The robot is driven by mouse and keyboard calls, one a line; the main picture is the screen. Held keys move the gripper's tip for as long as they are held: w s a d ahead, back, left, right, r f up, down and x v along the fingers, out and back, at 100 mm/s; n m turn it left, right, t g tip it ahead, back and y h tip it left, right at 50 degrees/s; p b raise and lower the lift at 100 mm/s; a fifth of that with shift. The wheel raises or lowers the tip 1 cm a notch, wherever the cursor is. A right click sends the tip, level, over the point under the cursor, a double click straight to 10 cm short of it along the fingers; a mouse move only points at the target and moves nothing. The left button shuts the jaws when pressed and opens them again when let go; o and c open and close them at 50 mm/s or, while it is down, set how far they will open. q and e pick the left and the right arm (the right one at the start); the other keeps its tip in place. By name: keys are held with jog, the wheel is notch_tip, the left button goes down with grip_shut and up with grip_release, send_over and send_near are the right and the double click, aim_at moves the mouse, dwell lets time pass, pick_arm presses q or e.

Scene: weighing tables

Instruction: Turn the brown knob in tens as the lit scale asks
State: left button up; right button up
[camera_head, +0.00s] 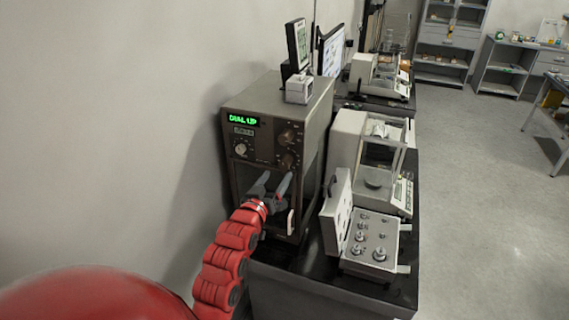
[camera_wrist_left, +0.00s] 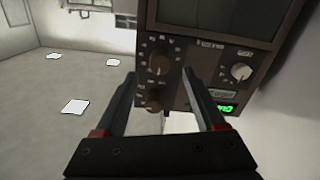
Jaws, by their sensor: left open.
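The brown scale (camera_head: 262,105) stands against the wall, its green lit display (camera_head: 243,120) reading "DIAL UP". Its front has two brown knobs at the right, an upper one (camera_head: 288,136) and a lower one (camera_head: 288,160), and a pale knob (camera_head: 241,149) at the left. My left gripper (camera_head: 273,182) is open and empty in front of the scale, just below the lower brown knob in the head view. In the left wrist view the scale appears upside down; the lower brown knob (camera_wrist_left: 158,61) shows between the open fingertips, apparently untouched. My right gripper is not in view.
A glass-sided balance (camera_head: 348,135) stands right of the scale. In front of it are a box of metal weights (camera_head: 385,240) and its upright lid (camera_head: 337,212). Monitors and another balance (camera_head: 380,78) are behind. Open floor (camera_head: 480,200) lies at the right.

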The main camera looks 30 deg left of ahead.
aim_at(283, 167)
pick_arm(q)
jog(key=p+x, duration=0.2)
jog(key=x, duration=0.4)
jog(key=shift+w+r, duration=0.1)
jog(key=shift+w, duration=0.35)
grip_shut()
